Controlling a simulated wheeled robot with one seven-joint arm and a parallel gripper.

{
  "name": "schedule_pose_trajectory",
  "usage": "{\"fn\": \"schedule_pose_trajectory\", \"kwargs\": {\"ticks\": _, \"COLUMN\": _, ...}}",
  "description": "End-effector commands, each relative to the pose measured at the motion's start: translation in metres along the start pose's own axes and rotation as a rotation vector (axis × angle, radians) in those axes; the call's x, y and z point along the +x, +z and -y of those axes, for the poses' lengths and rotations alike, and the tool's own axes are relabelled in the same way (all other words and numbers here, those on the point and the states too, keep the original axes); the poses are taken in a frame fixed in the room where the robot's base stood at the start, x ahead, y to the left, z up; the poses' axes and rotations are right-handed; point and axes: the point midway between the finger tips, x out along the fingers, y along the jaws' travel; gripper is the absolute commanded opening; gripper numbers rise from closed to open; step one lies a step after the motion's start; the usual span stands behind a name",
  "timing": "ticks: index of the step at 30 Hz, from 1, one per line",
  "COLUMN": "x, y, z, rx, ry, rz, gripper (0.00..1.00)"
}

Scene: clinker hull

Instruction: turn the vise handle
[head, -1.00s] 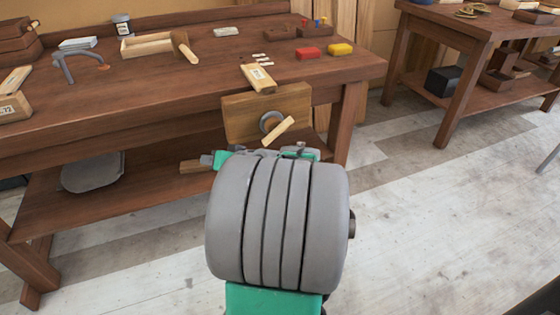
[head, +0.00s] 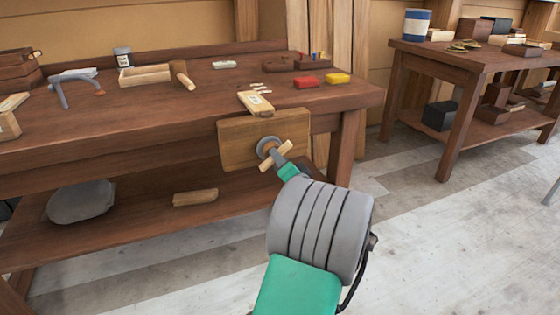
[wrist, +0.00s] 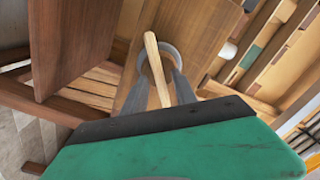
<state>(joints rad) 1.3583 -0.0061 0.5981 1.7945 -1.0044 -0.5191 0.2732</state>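The vise's wooden jaw board (head: 240,143) is on the front of the workbench. A pale wooden handle bar (head: 284,147) crosses a grey round hub (head: 264,146) on it, tilted from lower left to upper right. In the wrist view the handle (wrist: 152,52) runs between the two grey fingers of my gripper (wrist: 160,78), with the hub (wrist: 169,52) behind it. The fingers look spread, with a gap on each side of the bar. In the head view my gripper (head: 276,154) is at the handle; its fingertips are partly hidden.
A wood piece (head: 195,197) lies on the lower shelf. The floor at right is clear.

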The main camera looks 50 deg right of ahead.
Motion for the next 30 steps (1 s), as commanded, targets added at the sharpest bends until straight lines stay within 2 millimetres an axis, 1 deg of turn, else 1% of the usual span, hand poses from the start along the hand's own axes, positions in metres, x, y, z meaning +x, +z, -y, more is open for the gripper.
{"fn": "schedule_pose_trajectory", "kwargs": {"ticks": 3, "x": -0.0003, "y": -0.0001, "z": 0.0001, "rx": 0.000, "ry": 0.000, "rz": 0.000, "gripper": 0.34}}
{"fn": "schedule_pose_trajectory", "kwargs": {"ticks": 15, "x": -0.0005, "y": 0.0001, "z": 0.0001, "rx": 0.000, "ry": 0.000, "rz": 0.000, "gripper": 0.01}}
{"fn": "schedule_pose_trajectory", "kwargs": {"ticks": 30, "x": -0.0005, "y": 0.0001, "z": 0.0003, "rx": 0.004, "ry": 0.000, "rz": 0.001, "gripper": 0.00}}
